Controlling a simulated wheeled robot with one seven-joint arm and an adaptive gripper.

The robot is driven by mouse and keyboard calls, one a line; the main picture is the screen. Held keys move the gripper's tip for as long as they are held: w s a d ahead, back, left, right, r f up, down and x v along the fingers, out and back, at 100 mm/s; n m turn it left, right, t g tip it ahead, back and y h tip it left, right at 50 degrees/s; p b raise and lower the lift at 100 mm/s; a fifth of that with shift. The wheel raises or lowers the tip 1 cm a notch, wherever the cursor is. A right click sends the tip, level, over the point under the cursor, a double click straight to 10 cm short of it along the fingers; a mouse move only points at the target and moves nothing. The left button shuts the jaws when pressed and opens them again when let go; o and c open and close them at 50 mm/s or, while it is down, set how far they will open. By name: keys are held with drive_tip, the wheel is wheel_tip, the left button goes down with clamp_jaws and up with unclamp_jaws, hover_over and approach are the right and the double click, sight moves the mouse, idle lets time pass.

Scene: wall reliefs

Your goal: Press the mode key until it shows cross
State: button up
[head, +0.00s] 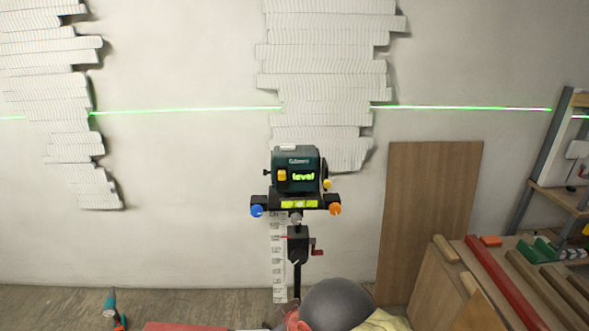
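A dark green laser level (296,160) stands on a post in the middle of the head view. Its small lit display (303,177) reads "level" in green-yellow. An orange-yellow key (282,175) sits on its front, left of the display, and a yellow knob (327,184) is at its right side. I cannot tell from any label which is the mode key. A single horizontal green laser line (450,107) runs along the wall; no vertical line shows. My gripper is not in view.
Below the laser level are a blue knob (257,211), an orange knob (335,209) and a red-handled crank (316,252). Ridged white reliefs (325,60) cover parts of the wall. A brown board (430,210) leans at right, behind a cluttered bench. A dark rounded shape fills the bottom centre.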

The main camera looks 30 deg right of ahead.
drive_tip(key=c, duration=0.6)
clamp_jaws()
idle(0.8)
